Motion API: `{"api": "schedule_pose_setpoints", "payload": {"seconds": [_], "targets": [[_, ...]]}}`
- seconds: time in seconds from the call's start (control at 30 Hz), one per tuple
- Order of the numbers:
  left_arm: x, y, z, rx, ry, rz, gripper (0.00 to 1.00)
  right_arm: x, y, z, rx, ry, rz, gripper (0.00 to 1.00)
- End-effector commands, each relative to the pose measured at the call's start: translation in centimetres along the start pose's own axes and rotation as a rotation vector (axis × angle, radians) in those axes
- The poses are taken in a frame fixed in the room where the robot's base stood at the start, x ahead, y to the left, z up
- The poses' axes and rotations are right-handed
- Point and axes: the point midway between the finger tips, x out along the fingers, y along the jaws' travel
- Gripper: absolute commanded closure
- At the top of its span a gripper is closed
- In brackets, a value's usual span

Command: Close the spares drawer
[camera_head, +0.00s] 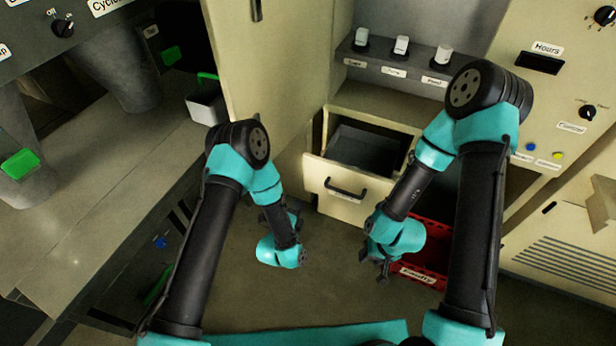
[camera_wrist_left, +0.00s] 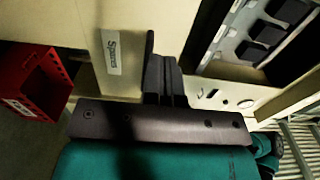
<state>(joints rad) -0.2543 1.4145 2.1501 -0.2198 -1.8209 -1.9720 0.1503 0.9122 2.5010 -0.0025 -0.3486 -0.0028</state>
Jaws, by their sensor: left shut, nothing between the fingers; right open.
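The spares drawer (camera_head: 348,188) stands pulled out of the cream cabinet in the head view, its grey inside showing. Its cream front carries a black bar handle (camera_head: 346,190) and a label. My right gripper (camera_head: 382,268) is open, below and right of the drawer front, near a red bin.
The red bin (camera_head: 432,262) stands below and right of the drawer; it also shows in the left wrist view (camera_wrist_left: 38,82). A tall cream door panel (camera_head: 262,65) rises left of the drawer. A shelf with several labelled knobs (camera_head: 400,46) sits above. The floor (camera_head: 330,290) in front is clear.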

Motion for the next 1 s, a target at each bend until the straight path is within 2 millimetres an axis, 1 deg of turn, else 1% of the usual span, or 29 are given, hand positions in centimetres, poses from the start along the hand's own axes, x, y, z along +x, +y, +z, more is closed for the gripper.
{"api": "schedule_pose_setpoints", "payload": {"seconds": [0.2, 0.37, 0.57, 1.0], "targets": [[0.1, 0.0, 0.0, 0.0, 0.0, 0.0, 1.0, 0.0, 0.0, 0.0, 0.0, 0.0, 0.0, 0.57], [0.9, 0.0, 0.0, 0.001, 0.0, -0.001, 1.0, 0.0, 0.0, 0.0, 0.0, 0.0, 0.0, 0.57], [3.5, 0.0, 0.1, 0.002, -0.001, -0.002, 1.0, 0.0, 0.0, 0.0, 0.0, 0.0, 0.0, 0.57], [11.0, 0.0, 0.1, 0.001, -0.001, -0.002, 1.0, 0.0, 0.0, 0.0, 0.0, 0.0, 0.0, 0.57]]}}
